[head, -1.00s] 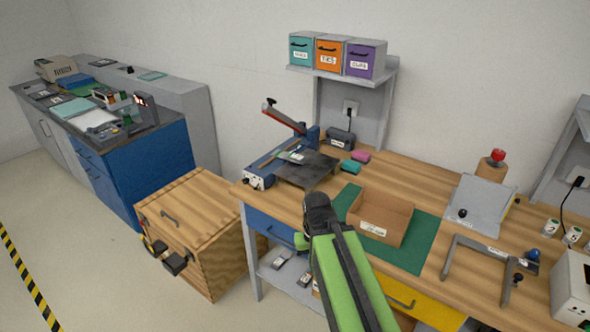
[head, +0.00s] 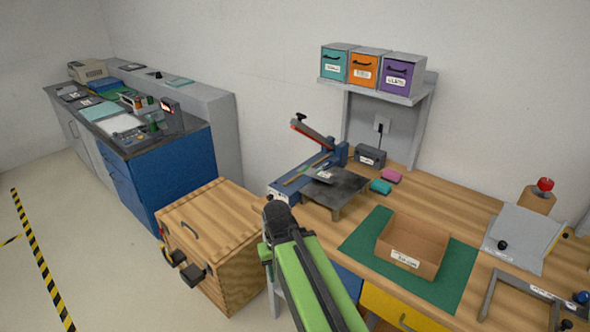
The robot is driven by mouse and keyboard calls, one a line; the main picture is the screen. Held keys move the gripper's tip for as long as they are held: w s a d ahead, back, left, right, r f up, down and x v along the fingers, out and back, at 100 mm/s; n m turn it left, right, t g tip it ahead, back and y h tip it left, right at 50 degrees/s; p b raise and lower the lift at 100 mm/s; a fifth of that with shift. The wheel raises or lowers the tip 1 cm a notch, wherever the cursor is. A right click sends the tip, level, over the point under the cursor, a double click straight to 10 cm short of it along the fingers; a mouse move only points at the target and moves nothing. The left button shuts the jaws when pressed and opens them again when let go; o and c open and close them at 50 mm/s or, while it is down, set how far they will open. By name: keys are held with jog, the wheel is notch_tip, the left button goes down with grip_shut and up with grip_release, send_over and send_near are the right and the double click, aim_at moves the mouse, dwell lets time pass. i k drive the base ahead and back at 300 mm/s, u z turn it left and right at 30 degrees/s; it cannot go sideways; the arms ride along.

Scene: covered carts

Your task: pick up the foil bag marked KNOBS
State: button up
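A small flat silvery-grey packet (head: 320,174) lies on the bag sealer by its dark plate. It may be a foil bag, but its marking is too small to read. No bag that I can read as KNOBS shows. My green arm rises from the bottom of the head view and ends in a dark joint in front of the bench's left end. My gripper's fingers do not show.
The blue sealer (head: 284,190) has a raised lever. An open cardboard box (head: 412,246) stands on a green mat (head: 455,275). A wooden crate (head: 205,215) stands left of the bench. Labelled bins (head: 398,75) sit on a shelf.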

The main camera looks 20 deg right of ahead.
aim_at(322, 176)
jog(key=u, duration=0.45)
jog(key=i, duration=0.85)
jog(key=u, duration=0.05)
